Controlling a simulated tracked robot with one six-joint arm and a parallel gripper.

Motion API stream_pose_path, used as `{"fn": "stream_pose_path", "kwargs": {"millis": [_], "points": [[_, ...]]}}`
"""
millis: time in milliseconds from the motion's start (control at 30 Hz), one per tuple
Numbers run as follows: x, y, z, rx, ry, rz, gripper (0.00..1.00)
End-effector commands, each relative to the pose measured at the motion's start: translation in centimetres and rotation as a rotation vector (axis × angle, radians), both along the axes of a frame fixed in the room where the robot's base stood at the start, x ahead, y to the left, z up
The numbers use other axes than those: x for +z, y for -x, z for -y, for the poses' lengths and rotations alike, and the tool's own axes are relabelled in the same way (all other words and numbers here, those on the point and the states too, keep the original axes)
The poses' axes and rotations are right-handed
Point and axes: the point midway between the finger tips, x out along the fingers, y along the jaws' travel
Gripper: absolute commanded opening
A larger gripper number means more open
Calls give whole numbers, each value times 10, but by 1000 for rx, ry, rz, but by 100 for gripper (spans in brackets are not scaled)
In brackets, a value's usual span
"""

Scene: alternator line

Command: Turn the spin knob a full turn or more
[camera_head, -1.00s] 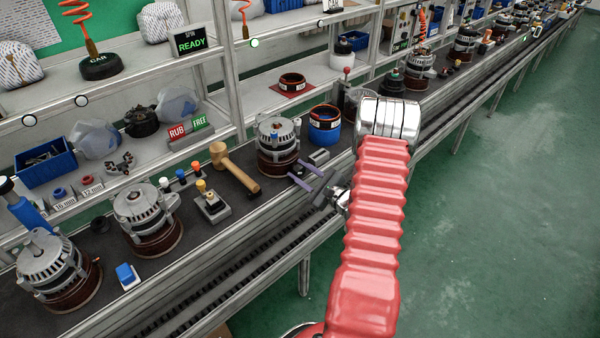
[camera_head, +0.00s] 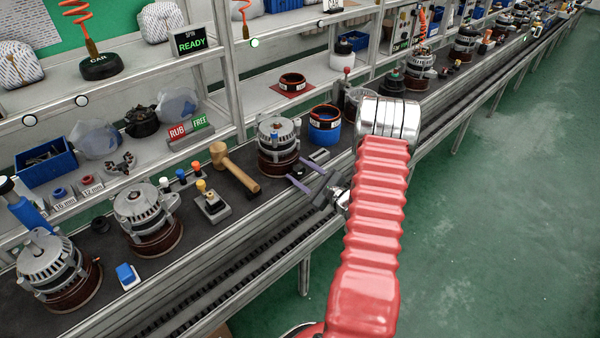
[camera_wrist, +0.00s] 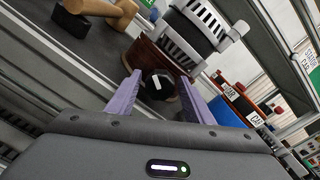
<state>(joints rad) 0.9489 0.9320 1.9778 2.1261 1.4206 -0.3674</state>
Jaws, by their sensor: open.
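The spin knob (camera_wrist: 157,86) is a dark round knob with a white mark on top, seen in the wrist view in front of an alternator. It also shows small and dark in the head view (camera_head: 297,172), low beside the alternator (camera_head: 278,140) with the copper-brown base. My gripper (camera_head: 305,175) has two purple fingers and is open. In the wrist view the fingers (camera_wrist: 158,95) stand to the left and right of the knob, with the knob between them. I cannot tell whether either finger touches it.
A wooden mallet (camera_head: 236,170) lies left of the alternator. A blue coil ring (camera_head: 324,125) stands to its right. A small switch box (camera_head: 212,205) with a yellow top is at the bench's front. More alternators (camera_head: 147,217) stand on the left. The floor on the right is clear.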

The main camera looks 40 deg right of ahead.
Motion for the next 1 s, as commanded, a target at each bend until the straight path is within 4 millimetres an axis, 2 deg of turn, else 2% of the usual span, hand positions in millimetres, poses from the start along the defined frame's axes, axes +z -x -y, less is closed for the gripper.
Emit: {"fn": "stream_pose_path", "kwargs": {"millis": [367,1000], "points": [[-3,1,-2,1,-123,-10,52],[-2,0,-1,1,-549,-19,52]]}}
